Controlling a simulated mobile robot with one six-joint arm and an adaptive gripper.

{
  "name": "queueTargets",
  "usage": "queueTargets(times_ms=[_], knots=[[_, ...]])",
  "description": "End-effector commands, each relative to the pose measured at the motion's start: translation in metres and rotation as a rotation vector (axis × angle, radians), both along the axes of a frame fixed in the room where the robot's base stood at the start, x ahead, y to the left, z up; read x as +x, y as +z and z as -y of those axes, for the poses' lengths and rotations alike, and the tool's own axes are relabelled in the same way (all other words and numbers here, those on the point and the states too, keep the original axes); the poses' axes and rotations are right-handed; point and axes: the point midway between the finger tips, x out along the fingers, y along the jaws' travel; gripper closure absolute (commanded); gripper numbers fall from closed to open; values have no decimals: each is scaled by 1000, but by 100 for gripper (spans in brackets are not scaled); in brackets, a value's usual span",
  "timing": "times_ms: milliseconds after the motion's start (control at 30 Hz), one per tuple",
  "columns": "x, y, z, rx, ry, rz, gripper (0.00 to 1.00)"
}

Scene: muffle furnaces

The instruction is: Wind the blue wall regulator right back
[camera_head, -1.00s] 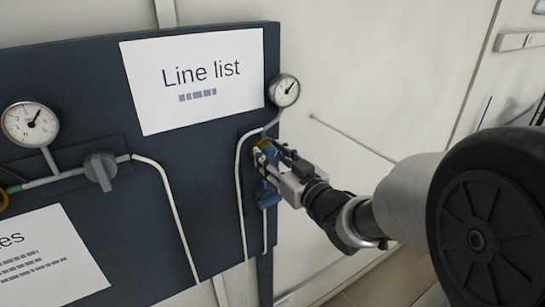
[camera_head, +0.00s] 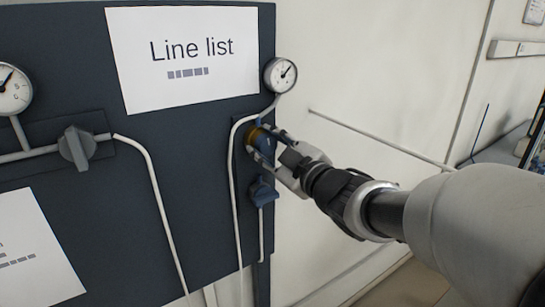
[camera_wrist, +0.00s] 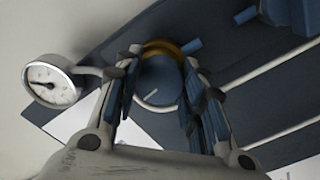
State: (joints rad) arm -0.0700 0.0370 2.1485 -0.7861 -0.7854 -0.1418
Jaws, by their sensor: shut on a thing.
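The blue regulator (camera_head: 258,142) is on the right part of the dark wall panel, with a brass-coloured ring at its back. In the wrist view its round blue knob (camera_wrist: 158,80), with a pale mark line on its face, sits between my two fingers. My gripper (camera_head: 269,147) reaches in from the right and is shut on the knob. In the wrist view my gripper (camera_wrist: 158,95) has one finger on each side of it. The regulator's round gauge (camera_head: 280,74) is just above; its dark needle points to the upper right. It also shows in the wrist view (camera_wrist: 50,82).
A blue valve handle (camera_head: 262,191) sits just below the regulator. White tubes (camera_head: 235,190) run down beside it. A grey knob (camera_head: 77,148) and another gauge (camera_head: 10,90) are at the left. A Line list sheet (camera_head: 185,60) hangs above.

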Motion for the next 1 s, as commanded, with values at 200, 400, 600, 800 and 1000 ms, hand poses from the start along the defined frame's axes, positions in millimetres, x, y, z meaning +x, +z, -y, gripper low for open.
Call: queueTargets(times_ms=[200, 400, 600, 800, 1000], knots=[[0, -3, 0, -170, -1, 119, 87], [0, -2, 0, -327, 0, 224, 87], [0, -1, 0, -484, 0, 329, 87], [0, 0, 0, -642, 1, 434, 87], [0, 0, 0, -797, 1, 538, 87]])
